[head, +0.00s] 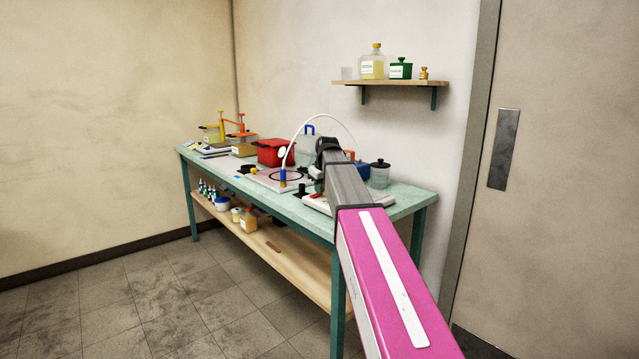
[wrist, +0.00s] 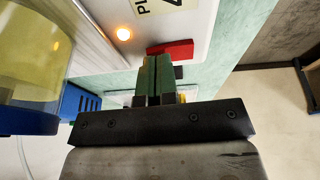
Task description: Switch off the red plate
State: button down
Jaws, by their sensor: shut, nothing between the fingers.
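In the wrist view my gripper (wrist: 153,78) has its green fingers shut together. Their tips are close to a red switch-like part (wrist: 172,48) on the edge of a white unit (wrist: 200,15); I cannot tell whether they touch it. An orange lamp (wrist: 124,33) glows on the unit, beside a partly cut-off label reading "PL" and what looks like 2. In the head view a white unit with a red part (head: 314,197) sits at the bench's front edge, partly behind my arm. My fingertips are not clear there.
The green bench (head: 405,197) also holds a red box (head: 277,152), a white plate with a black ring (head: 268,180) and a dark-lidded jar (head: 380,175). A yellow vessel (wrist: 35,55) is close at left in the wrist view. Floor in front is clear.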

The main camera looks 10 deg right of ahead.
jog(key=shift+d+f, duration=0.1)
jog(key=shift+f, duration=0.2)
dwell(0.4)
jog(key=shift+s+a+r, duration=0.25)
jog(key=shift+s+a, duration=0.15)
jog(key=shift+a, duration=0.3)
jog(key=shift+w+r, duration=0.1)
jog(key=shift+r, duration=0.45)
jog(key=a+v, duration=0.1)
jog(key=v, duration=1.1)
jog(key=shift+d+r, duration=0.25)
jog(key=shift+r, duration=0.25)
jog(key=shift+w, duration=0.15)
jog(key=shift+w+d+r, duration=0.2)
jog(key=shift+w+d, duration=0.25)
jog(key=shift+d, duration=0.1)
